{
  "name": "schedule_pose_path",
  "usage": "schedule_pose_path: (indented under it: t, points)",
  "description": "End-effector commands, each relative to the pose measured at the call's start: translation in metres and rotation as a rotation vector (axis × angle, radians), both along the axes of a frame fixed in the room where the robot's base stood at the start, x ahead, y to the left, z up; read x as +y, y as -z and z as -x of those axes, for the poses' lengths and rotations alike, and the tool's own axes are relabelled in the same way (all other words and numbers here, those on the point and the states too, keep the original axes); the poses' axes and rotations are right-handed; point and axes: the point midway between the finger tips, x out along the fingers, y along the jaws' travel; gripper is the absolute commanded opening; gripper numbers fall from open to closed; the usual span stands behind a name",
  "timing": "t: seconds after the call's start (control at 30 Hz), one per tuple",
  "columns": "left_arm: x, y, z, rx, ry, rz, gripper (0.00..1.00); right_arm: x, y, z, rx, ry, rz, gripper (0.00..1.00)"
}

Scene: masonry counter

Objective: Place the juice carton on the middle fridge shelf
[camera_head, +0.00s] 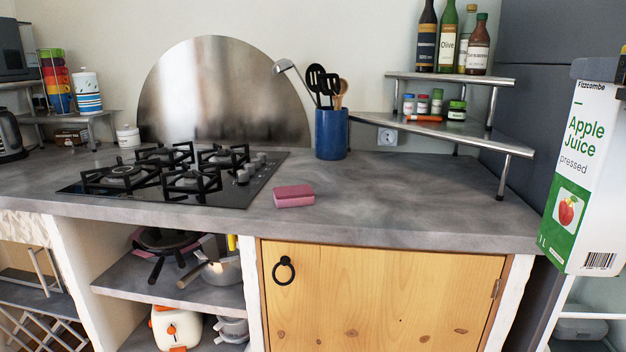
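The juice carton (580,170), white and green with "Apple Juice" lettering and an apple picture, is upright, slightly tilted, at the right edge, close to the camera and cut off by the frame. A dark grey part of my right gripper (598,70) lies across its top; the gripper appears shut on the carton, which hangs in the air. The far finger is hidden. My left gripper is not in view. A tall dark grey cabinet front (550,90) stands behind the carton; I cannot tell if it is the fridge. No middle fridge shelf is clearly visible.
The grey counter (400,200) holds a gas hob (180,175), a pink sponge (294,196) and a blue utensil pot (331,133). A corner rack (450,130) carries bottles and jars. The counter's front right is clear. A white frame (556,312) shows below the carton.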

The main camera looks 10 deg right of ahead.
Motion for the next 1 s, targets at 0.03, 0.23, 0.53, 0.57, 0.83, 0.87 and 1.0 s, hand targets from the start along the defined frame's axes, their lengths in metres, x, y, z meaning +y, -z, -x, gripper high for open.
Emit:
schedule_pose_path:
  t: [0.03,0.23,0.53,0.57,0.83,0.87,1.0]
  points:
    - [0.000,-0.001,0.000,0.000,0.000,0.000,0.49,-0.002,-0.002,-0.002,-0.009,0.002,0.000,0.00]
    - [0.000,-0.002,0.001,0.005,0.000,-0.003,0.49,-0.012,0.008,-0.016,-0.007,0.014,0.000,0.00]
    - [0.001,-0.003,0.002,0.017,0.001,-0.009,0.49,-0.032,0.041,-0.048,-0.004,0.041,-0.001,0.00]
    - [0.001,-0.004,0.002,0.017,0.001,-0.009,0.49,-0.034,0.047,-0.052,-0.004,0.044,0.000,0.00]
    - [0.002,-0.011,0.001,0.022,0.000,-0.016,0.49,-0.042,0.113,-0.084,0.001,0.059,-0.001,0.00]
    - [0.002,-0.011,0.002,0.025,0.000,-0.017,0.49,-0.041,0.121,-0.087,-0.001,0.059,-0.001,0.00]
    - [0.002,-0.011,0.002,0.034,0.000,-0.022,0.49,-0.031,0.162,-0.096,-0.001,0.044,-0.004,0.00]
